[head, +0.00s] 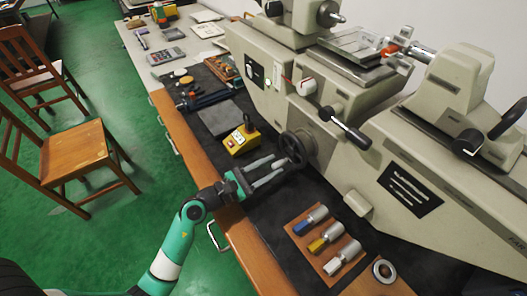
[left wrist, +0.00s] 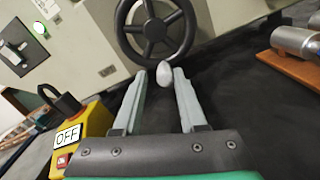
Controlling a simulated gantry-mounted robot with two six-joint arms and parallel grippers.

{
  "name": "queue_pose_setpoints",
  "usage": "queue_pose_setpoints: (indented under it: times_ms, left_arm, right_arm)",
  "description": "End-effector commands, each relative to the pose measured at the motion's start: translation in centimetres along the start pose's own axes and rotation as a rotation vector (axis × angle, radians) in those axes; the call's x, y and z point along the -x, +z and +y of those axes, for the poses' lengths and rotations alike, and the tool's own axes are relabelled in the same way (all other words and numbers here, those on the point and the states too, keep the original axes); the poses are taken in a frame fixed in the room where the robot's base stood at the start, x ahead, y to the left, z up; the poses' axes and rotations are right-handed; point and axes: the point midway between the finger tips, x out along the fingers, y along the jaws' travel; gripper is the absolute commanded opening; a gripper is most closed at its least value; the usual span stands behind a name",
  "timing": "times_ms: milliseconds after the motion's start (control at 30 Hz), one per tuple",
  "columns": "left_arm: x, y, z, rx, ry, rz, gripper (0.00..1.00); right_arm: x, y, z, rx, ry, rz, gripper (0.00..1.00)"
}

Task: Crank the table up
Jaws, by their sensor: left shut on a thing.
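The black handwheel (head: 293,148) is on the front of the large beige machine (head: 310,110). It shows face-on at the top of the left wrist view (left wrist: 180,42), with its pale crank knob (left wrist: 165,73) low on the rim. My left gripper (head: 276,168) reaches in from the left, its fingers shut on the knob. In the left wrist view, the fingertips (left wrist: 163,75) are on either side of it. The machine's metal table (head: 352,46) is up near the top of the head view. My right gripper is not in view.
A yellow OFF switch box (head: 241,139) stands beside my left gripper. A wooden board with several metal plugs (head: 325,240) and a steel ring (head: 384,271) lie in front of the machine. Tools and a dark plate (head: 222,118) lie farther along the bench.

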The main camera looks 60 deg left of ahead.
Motion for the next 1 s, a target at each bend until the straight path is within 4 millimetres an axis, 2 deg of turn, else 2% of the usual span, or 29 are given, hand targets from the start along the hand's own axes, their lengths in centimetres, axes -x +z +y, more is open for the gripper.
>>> queue_pose_setpoints:
  times_ms: [333,700,867,1000]
  left_arm:
    - [0.0,0.7,2.7,-0.542,0.010,-0.004,0.34]
    - [0.0,2.9,4.5,-1.109,0.011,-0.004,0.34]
    - [0.3,3.1,4.6,-1.144,0.008,-0.002,0.34]
    - [1.8,3.1,4.6,-1.141,0.009,-0.001,0.34]
  right_arm:
    - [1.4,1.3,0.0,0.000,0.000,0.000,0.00]
    - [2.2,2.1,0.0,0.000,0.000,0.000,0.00]
    - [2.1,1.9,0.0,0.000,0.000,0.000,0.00]
    - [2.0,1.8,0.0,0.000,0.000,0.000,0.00]
